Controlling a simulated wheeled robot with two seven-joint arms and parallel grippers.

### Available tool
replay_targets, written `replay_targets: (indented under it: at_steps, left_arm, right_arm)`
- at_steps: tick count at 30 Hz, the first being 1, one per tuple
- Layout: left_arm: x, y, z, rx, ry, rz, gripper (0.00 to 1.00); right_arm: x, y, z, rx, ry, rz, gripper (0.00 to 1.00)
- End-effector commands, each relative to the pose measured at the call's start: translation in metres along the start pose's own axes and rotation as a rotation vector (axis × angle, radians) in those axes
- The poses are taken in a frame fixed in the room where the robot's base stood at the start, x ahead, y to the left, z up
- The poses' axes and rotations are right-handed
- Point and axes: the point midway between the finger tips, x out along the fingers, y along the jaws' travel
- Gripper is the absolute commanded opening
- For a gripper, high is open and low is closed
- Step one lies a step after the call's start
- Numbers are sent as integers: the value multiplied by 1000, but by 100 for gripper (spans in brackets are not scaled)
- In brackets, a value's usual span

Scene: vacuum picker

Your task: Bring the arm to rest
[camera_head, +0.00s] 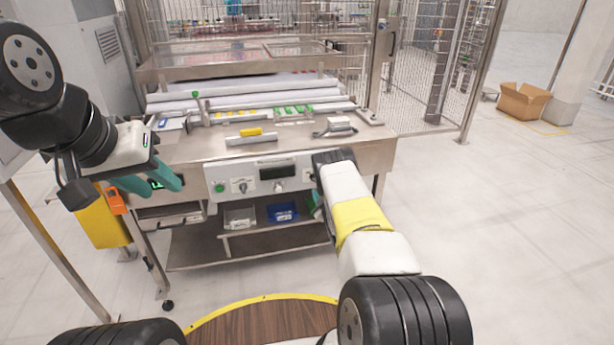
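My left gripper (165,189) hangs at the left end of the steel workstation (372,150). Its two teal fingers stand apart with nothing seen between them, and they point down and to the right. My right arm (362,222), white with a yellow band, reaches forward from the lower right to the front edge of the workstation. Its wrist is by the right end of the control panel (234,188). The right gripper is mostly hidden behind this arm; only a teal sliver (317,204) shows, so its opening cannot be seen.
A yellow-topped block (251,132) and a grey tool (337,127) lie on the worktop. A grey bin (239,217) and a blue bin (283,213) stand on the shelf below. An orange-yellow box (102,222) is close under the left gripper. The floor at right is clear, with a cardboard box (523,101) farther back.

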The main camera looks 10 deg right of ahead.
Motion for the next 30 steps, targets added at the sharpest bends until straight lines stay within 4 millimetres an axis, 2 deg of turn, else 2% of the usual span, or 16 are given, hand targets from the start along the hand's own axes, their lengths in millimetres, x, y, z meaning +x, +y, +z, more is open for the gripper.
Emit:
replay_targets:
  at_steps: [3,6,17,20,23,27,30]
  left_arm:
    - [0,0,0,0,0,0,36]
    - [0,0,0,0,0,0,36]
    - [0,0,0,0,0,0,36]
    - [0,0,0,0,0,0,36]
    - [0,0,0,0,0,0,36]
    - [0,0,0,0,0,0,36]
    - [0,0,0,0,0,0,36]
  right_arm:
    - [-13,0,0,-1,-1,0,36]
    - [-18,0,0,-1,-1,0,36]
    - [-17,5,-2,3,-5,2,36]
    - [-6,24,-13,23,-31,5,36]
    - [10,58,-33,66,-86,6,36]
    - [24,113,-72,159,-185,-5,36]
    - [24,148,-103,233,-251,-20,36]
